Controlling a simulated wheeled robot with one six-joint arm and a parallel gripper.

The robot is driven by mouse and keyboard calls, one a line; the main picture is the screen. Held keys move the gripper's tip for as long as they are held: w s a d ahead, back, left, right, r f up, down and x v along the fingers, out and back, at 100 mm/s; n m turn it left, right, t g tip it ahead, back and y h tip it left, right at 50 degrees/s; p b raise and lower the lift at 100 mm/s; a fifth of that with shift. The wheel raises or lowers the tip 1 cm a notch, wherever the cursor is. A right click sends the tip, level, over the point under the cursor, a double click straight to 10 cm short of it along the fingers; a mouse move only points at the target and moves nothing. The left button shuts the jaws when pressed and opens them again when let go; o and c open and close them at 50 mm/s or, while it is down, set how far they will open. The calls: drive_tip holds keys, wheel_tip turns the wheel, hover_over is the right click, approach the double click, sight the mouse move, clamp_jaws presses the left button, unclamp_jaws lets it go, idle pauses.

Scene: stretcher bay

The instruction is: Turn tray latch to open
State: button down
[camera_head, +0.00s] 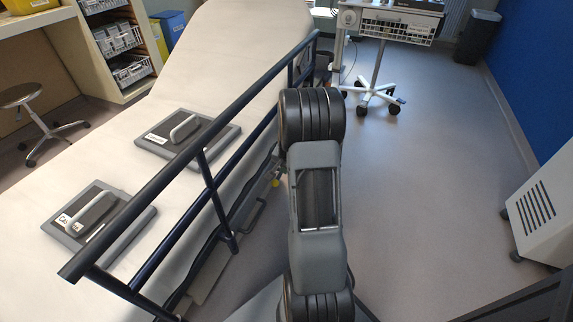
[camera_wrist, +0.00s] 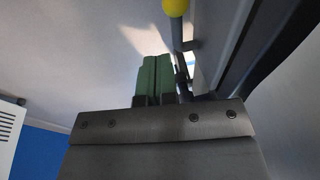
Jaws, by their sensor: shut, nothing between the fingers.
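A dark lever with a yellow knob (camera_wrist: 176,7) runs along the stretcher's side at the top of the wrist view. It looks like the tray latch, though no label confirms this. The yellow knob also shows in the head view (camera_head: 276,183), low on the stretcher's side, just left of my arm. My gripper (camera_wrist: 156,62) has green fingers close together with nothing between them. In the wrist view the fingers are just left of the lever's dark rod; I cannot tell whether they touch it. In the head view my arm hides the gripper.
A dark blue side rail (camera_head: 205,165) runs along the stretcher (camera_head: 120,150). Two grey pads with handles lie on the mattress, the farther one (camera_head: 160,145) and the nearer one (camera_head: 75,230). A wheeled cart (camera_head: 400,28) stands behind. Floor at right is clear up to a white unit (camera_head: 545,205).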

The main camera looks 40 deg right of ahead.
sight(278, 184)
drive_tip(key=shift+w+a+f+b, duration=0.2)
drive_tip(key=shift+a+f+b, duration=0.1)
drive_tip(key=shift+f, duration=0.45)
drive_tip(key=shift+w+a+f+b, duration=0.25)
drive_tip(key=shift+a+f, duration=0.1)
drive_tip(key=shift+f, duration=0.35)
drive_tip(key=shift+w+a+f+b, duration=0.2)
drive_tip(key=shift+a+f, duration=0.1)
drive_tip(key=shift+f, duration=0.45)
drive_tip(key=shift+s+a+f, duration=0.15)
drive_tip(key=shift+a+f, duration=0.1)
drive_tip(key=shift+f, duration=0.3)
drive_tip(key=shift+s+a+f, duration=0.15)
drive_tip(key=shift+a+f, duration=0.05)
drive_tip(key=shift+f, duration=0.35)
drive_tip(key=shift+s+b+x, duration=0.2)
drive_tip(key=shift+b+x, duration=0.05)
drive_tip(key=shift+x, duration=0.6)
drive_tip(key=shift+s+b+x, duration=0.2)
drive_tip(key=shift+b+x, duration=0.05)
drive_tip(key=shift+x, duration=0.65)
drive_tip(key=shift+s+b+x, duration=0.2)
drive_tip(key=shift+b+x, duration=0.05)
drive_tip(key=shift+x, duration=0.6)
drive_tip(key=shift+w+d+f, duration=0.1)
drive_tip(key=shift+w+f, duration=0.1)
